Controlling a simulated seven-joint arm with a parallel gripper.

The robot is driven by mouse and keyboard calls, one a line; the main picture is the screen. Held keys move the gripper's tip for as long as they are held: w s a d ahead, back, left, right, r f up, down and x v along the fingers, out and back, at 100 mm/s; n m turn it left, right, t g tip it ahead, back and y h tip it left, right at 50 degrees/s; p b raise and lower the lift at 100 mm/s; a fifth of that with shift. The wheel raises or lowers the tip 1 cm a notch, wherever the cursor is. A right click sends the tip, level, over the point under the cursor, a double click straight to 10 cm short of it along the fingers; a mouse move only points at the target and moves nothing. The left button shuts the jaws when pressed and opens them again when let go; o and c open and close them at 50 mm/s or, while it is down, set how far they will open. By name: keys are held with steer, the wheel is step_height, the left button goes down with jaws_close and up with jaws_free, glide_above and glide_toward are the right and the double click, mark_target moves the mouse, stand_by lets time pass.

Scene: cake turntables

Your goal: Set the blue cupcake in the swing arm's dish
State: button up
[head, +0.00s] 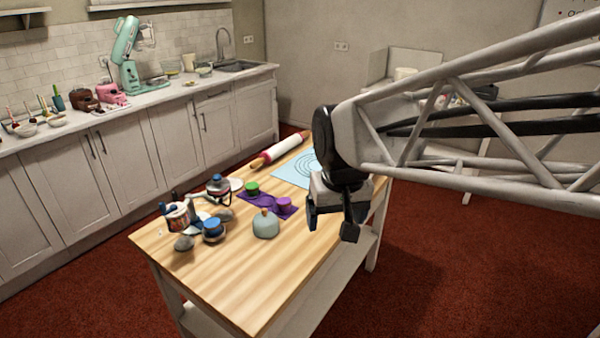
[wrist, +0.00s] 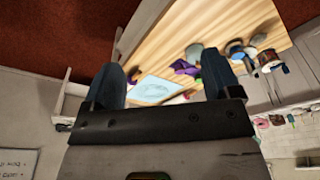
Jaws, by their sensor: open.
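Two small blue-topped things stand on the wooden table: a blue cupcake-like piece (head: 213,224) in or on a dark round holder near the left front, and a darker blue-topped piece (head: 217,181) behind it. I cannot tell for sure which is the blue cupcake or which holder is the swing arm's dish; the parts are small and crowded. My gripper (head: 331,222) hangs open and empty over the table's right side, well apart from both. In the wrist view its two blue fingers (wrist: 166,78) are spread wide, with blue pieces (wrist: 237,50) beyond the right finger.
A purple mat (head: 268,204) carries a green cupcake (head: 252,188) and a pink-purple one (head: 284,202). A grey domed object (head: 265,224), grey stones (head: 184,243), a labelled tub (head: 177,215), a rolling pin (head: 280,150) and a pale blue sheet (head: 293,172) share the table. Its front is clear.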

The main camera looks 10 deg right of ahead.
steer(key=s+d+f, duration=0.2)
steer(key=s+d, duration=0.1)
steer(key=s, duration=0.8)
steer(key=shift+s+d+f, duration=0.15)
steer(key=shift+f, duration=0.05)
